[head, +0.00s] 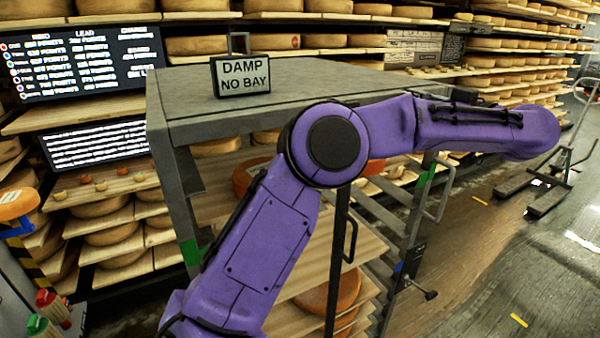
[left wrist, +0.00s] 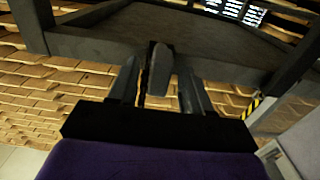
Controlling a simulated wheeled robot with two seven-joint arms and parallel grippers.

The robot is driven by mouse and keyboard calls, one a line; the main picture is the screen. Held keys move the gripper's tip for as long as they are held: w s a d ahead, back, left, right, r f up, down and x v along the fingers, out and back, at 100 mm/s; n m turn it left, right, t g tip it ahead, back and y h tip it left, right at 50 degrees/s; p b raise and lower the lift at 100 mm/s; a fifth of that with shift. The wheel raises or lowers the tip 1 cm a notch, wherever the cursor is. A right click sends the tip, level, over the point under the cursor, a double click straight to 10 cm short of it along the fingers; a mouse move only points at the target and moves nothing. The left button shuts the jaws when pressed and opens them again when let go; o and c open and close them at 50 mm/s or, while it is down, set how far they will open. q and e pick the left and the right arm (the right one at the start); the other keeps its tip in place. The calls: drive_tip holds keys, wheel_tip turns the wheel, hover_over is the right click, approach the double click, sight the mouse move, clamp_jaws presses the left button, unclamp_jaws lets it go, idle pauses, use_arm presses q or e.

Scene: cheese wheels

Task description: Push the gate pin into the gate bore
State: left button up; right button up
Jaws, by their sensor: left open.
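A grey cart (head: 290,92) with shelves of cheese stands in the middle of the head view. On the lower right of its open side frame, a dark pin-like piece with a knob (head: 428,294) sticks out; it may be the gate pin. I cannot make out a bore. My left arm crosses in front of the cart, and its gripper does not show in the head view. In the left wrist view my left gripper (left wrist: 160,88) is open. A short dark upright piece (left wrist: 160,68) shows between its fingers; I cannot tell what it is or whether they touch it.
A "DAMP NO BAY" sign (head: 241,76) stands on the cart top. Dark handles (head: 352,240) and grey bars line the cart's side. A pallet jack (head: 550,180) stands at the far right. The floor (head: 480,270) right of the cart is clear. Cheese racks fill the back.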

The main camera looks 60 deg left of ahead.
use_arm(q)
clamp_jaws()
drive_tip(key=shift+d+f, duration=0.1)
drive_tip(key=shift+d, duration=0.15)
drive_tip(key=shift+s+d+p, duration=0.2)
drive_tip(key=shift+d+p, duration=1.2)
drive_tip(key=shift+d, duration=1.1)
